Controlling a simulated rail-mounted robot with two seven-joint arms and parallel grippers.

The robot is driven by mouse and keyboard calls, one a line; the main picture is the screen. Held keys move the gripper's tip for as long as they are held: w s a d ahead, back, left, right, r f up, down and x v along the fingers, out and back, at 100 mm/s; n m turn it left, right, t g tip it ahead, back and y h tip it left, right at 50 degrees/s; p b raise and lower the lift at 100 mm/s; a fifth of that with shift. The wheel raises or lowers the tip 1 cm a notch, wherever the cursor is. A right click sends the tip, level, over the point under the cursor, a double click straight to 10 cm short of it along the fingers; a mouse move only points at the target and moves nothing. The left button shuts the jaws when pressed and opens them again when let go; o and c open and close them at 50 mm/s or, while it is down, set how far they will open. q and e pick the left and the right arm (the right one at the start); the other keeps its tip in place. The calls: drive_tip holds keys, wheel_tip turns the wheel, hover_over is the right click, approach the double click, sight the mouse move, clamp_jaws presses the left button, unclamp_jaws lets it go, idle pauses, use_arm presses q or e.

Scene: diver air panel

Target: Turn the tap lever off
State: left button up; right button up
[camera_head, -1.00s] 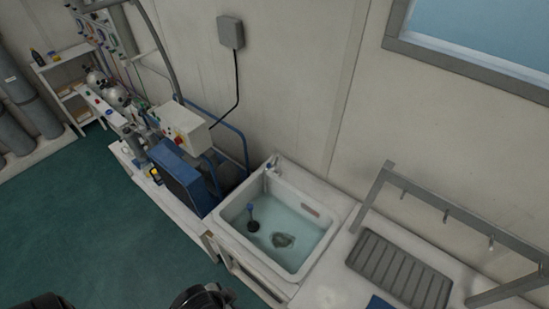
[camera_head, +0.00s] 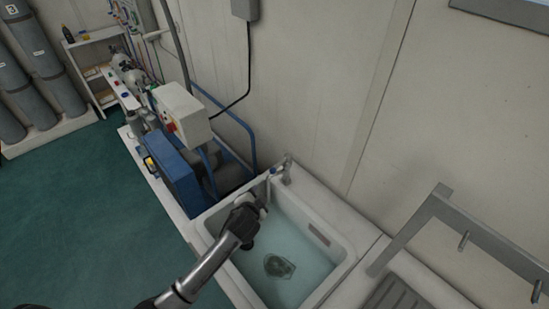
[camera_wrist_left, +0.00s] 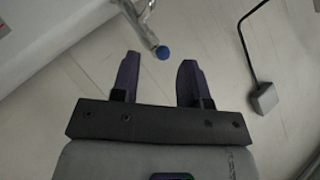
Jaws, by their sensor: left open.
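The metal tap (camera_head: 284,168) stands at the back corner of the white sink (camera_head: 338,262), against the wall. In the left wrist view its metal lever (camera_wrist_left: 140,25) comes in from the top and ends in a round blue tip (camera_wrist_left: 162,52). My left gripper (camera_head: 265,197) is over the sink's back left side, just short of the tap. In the left wrist view its two dark fingers (camera_wrist_left: 159,60) are apart, with the blue tip between or just beyond their ends; contact cannot be told. The head view is too small to show the lever's angle clearly. My right gripper is out of view.
A blue machine (camera_head: 178,172) and a white control box (camera_head: 183,113) stand left of the sink. A grey metal rack (camera_head: 425,215) is on the right. A grey wall box (camera_head: 245,9) hangs above with a black cable. The sink holds water.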

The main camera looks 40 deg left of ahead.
sight(275, 170)
use_arm(q)
drive_tip(key=w+a+m+t, duration=0.1)
drive_tip(key=w, duration=0.4)
drive_tip(key=w+a+m+t+b, duration=0.1)
drive_tip(key=w, duration=0.3)
drive_tip(key=w+a+m+t+h, duration=0.1)
drive_tip(key=w, duration=0.4)
drive_tip(key=shift+w+a+f+m+t, duration=0.2)
drive_tip(key=shift+w+f+m+t, duration=0.1)
drive_tip(key=shift+w+f+m, duration=0.1)
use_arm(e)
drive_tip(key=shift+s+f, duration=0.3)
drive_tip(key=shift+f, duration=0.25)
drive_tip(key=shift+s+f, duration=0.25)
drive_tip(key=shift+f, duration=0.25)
use_arm(q)
drive_tip(key=shift+s, duration=0.1)
drive_tip(key=shift+c, duration=0.4)
clamp_jaws()
